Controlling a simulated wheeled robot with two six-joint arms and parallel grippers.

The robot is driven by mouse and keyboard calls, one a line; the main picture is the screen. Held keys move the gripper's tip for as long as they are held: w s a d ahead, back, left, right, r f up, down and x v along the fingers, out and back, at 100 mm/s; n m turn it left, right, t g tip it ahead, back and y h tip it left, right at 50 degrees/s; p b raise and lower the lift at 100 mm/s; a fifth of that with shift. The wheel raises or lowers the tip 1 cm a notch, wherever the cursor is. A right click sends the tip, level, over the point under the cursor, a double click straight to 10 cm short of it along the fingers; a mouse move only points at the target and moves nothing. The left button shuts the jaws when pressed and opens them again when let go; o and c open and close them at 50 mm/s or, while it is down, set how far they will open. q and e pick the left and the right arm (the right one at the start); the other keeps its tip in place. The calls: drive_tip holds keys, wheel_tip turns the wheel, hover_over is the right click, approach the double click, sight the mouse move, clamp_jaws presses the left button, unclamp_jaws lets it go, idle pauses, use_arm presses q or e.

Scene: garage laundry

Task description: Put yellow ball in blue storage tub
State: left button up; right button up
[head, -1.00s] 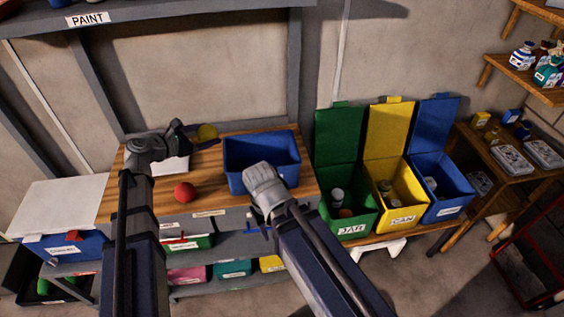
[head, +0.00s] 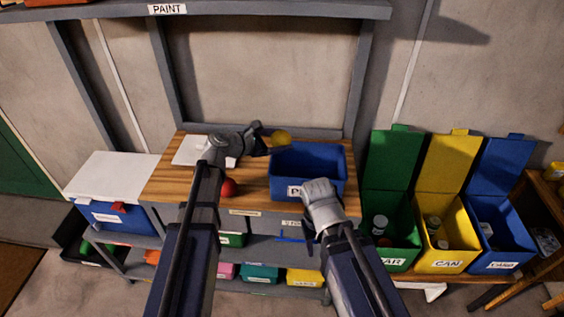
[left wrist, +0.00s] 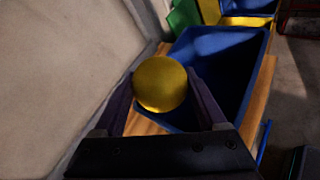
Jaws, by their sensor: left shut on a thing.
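The yellow ball (head: 281,137) is held between the fingertips of my left gripper (head: 268,142), at the back of the workbench. In the left wrist view the yellow ball (left wrist: 160,84) sits between the two fingers, just beside the tub's rim. The blue storage tub (head: 322,158) stands on the bench to the right of the ball. It also shows in the left wrist view (left wrist: 232,72), and its visible inside looks empty. My right gripper (head: 312,228) hangs at the tub's front right; its fingers are mostly hidden, so its opening is unclear.
A red ball (head: 229,187) lies on the wooden bench (head: 170,184), close to my left arm. A white sheet (head: 190,150) lies at the bench's back left. Green, yellow and blue lidded bins (head: 447,235) stand to the right. A paint shelf (head: 230,12) hangs above.

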use_arm(q)
drive_tip(key=shift+f+b, duration=2)
drive_tip(key=shift+f, duration=0.55)
use_arm(e)
drive_tip(key=shift+f, duration=2.55)
drive_tip(key=shift+f, duration=0.1)
use_arm(q)
drive_tip(key=shift+f, duration=0.25)
drive_tip(key=o, duration=1.3)
drive_tip(key=shift+r, duration=0.1)
drive_tip(key=p+v, duration=0.4)
drive_tip(key=v, duration=0.8)
use_arm(e)
drive_tip(key=shift+r, duration=2.3)
use_arm(q)
drive_tip(key=shift+r, duration=0.1)
